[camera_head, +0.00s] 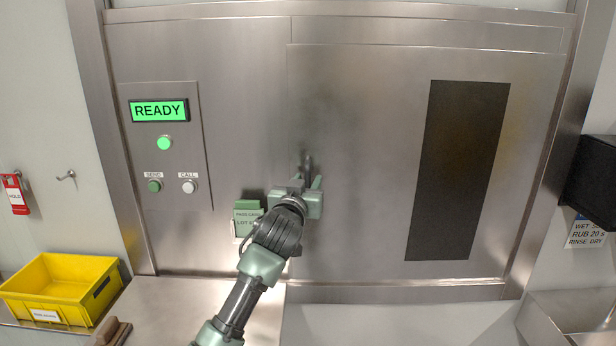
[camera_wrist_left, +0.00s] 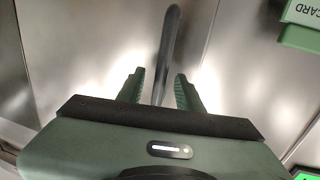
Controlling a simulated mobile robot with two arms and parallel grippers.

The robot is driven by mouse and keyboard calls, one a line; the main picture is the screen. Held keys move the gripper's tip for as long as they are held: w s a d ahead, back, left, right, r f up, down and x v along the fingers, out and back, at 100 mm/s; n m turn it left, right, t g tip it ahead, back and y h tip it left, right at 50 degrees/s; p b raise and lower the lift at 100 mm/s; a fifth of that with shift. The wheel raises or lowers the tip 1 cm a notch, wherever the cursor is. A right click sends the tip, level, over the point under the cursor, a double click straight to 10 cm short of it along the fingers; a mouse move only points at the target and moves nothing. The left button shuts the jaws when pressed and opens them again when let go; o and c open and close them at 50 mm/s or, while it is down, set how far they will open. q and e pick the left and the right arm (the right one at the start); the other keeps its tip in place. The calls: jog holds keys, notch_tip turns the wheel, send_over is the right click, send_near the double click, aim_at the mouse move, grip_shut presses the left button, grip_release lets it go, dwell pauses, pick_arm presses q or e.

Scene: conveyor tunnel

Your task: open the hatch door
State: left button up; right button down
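The hatch door (camera_head: 380,150) is a large brushed-steel panel with a dark window (camera_head: 465,170), and it looks closed in its frame. Its upright bar handle (camera_head: 307,162) is near the door's left edge. My left gripper (camera_head: 306,184) is at the handle, hiding its lower part in the head view. In the left wrist view the handle (camera_wrist_left: 170,45) runs between the two green fingers of the gripper (camera_wrist_left: 159,78). A gap shows on both sides of the bar, so the fingers are open around it. My right gripper is not in view.
Left of the door is a control panel (camera_head: 180,190) with a green READY display (camera_head: 159,110) and buttons. A green card holder (camera_head: 246,218) is just left of the gripper. A yellow bin (camera_head: 62,285) and a steel ledge (camera_head: 165,300) are at lower left. A black box (camera_head: 592,180) is at right.

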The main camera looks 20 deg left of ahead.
pick_arm(q)
jog(key=shift+w, duration=0.65)
grip_shut()
dwell(1.1)
